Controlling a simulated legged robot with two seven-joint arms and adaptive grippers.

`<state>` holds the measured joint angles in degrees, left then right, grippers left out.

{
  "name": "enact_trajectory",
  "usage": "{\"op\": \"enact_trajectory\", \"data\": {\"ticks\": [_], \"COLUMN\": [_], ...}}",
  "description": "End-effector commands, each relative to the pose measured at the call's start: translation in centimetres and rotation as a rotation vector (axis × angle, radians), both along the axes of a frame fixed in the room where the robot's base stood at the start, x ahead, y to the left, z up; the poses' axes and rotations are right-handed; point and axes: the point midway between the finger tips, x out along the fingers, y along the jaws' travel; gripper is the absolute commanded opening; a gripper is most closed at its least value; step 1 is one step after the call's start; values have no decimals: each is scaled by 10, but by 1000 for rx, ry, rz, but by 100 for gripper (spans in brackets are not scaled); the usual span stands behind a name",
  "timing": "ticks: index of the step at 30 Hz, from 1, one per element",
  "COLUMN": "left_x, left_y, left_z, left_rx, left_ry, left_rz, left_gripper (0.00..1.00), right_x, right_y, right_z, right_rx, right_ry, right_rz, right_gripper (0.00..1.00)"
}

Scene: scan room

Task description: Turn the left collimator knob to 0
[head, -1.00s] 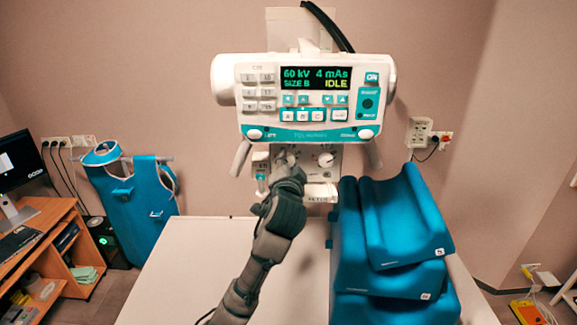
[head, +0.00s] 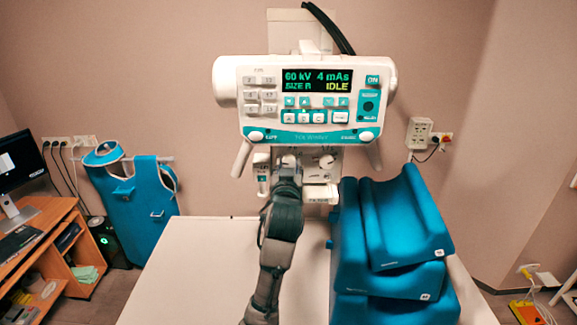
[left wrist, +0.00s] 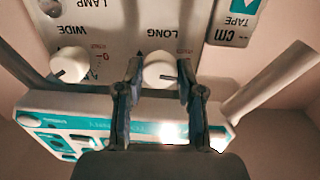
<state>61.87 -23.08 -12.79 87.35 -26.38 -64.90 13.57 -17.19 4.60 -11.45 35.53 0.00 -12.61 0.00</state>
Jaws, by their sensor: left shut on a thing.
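The left collimator knob (left wrist: 160,72), white and round, sits on the pale panel under the label LONG in the left wrist view, which looks upside down. My left gripper (left wrist: 158,78) has one dark finger on each side of it and is shut on it. In the head view my left gripper (head: 287,174) reaches up to the panel from below and partly covers the left knob (head: 289,160). The knob's dial marks are mostly hidden by the fingers, so its setting cannot be read. My right gripper is not in view.
The right knob (head: 326,161), labelled WIDE, is close beside. The control console (head: 310,100) overhangs the panel, with handles (head: 241,159) angling down at both sides. Blue cushions (head: 385,250) are stacked on the right of the white table (head: 190,270); its left part is clear.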

Motion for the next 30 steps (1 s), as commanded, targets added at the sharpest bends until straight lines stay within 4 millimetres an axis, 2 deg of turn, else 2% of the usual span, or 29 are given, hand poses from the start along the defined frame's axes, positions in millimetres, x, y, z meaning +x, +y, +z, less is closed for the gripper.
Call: {"op": "enact_trajectory", "data": {"ticks": [1,9,26,27,30], "left_x": [2,2,2,2,1], "left_y": [-1,-1,-1,-1,-1], "left_z": [-7,-7,-7,-7,-5], "left_rx": [-24,-130,-163,-162,-162], "left_ry": [17,16,14,14,11], "left_rz": [0,1,1,0,0], "left_gripper": [2,2,2,42,63], "right_x": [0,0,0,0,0], "right_y": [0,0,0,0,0], "right_z": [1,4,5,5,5], "right_rx": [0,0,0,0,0], "right_ry": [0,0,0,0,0], "right_rz": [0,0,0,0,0], "right_gripper": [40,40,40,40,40]}}
